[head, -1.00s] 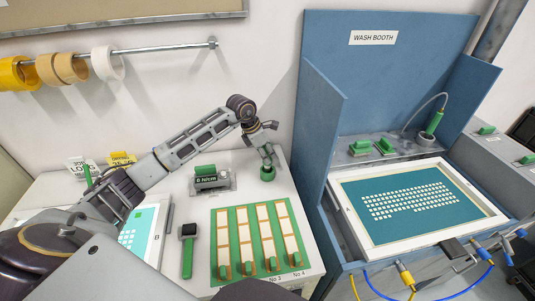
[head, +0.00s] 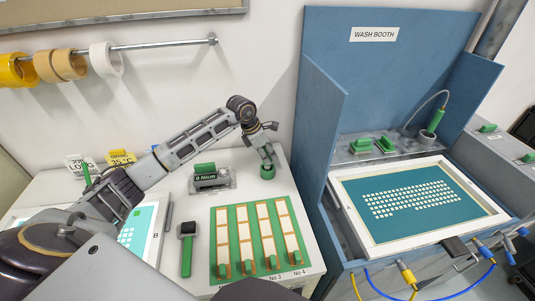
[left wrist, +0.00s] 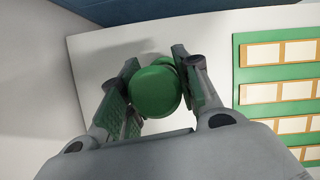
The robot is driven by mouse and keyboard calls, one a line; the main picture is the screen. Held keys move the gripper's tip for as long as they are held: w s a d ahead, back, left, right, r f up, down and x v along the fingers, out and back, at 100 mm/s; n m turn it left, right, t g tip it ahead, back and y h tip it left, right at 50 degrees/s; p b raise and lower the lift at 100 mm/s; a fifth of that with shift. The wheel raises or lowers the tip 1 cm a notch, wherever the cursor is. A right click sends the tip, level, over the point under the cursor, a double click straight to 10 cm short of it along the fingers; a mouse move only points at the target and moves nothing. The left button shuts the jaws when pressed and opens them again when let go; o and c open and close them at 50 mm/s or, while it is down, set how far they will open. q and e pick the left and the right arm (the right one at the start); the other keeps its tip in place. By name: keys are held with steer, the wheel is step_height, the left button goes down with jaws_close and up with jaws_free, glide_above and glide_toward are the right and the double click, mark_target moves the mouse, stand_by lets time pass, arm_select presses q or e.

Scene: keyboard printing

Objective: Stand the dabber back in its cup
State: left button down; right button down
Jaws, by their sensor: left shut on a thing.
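The green dabber (left wrist: 155,91) shows in the left wrist view as a round green knob between the two fingers of my left gripper (left wrist: 154,78). The gripper is shut on it. In the head view my left gripper (head: 266,158) points down at the small green cup (head: 267,172) at the back right of the white table. The gripper hides most of the dabber there, and I cannot tell how deep it sits in the cup. My right gripper is not in view.
A green board with pale strips (head: 240,245) lies in front of the cup. A green-topped block (head: 207,177) stands left of it, and a green-handled tool (head: 187,250) lies nearer. The blue wash booth wall (head: 316,150) rises close on the right.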

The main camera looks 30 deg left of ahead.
arm_select(q)
steer(key=shift+f+b, duration=0.95)
steer(key=shift+f, duration=0.45)
steer(key=c, duration=0.9)
jaws_free()
steer(key=shift+c, duration=0.2)
steer(key=shift+r, duration=0.1)
steer(key=shift+r+p, duration=1.6)
steer(key=shift+r, duration=1.4)
steer(key=shift+r, duration=0.1)
steer(key=v, duration=1.1)
steer(key=shift+r, duration=0.35)
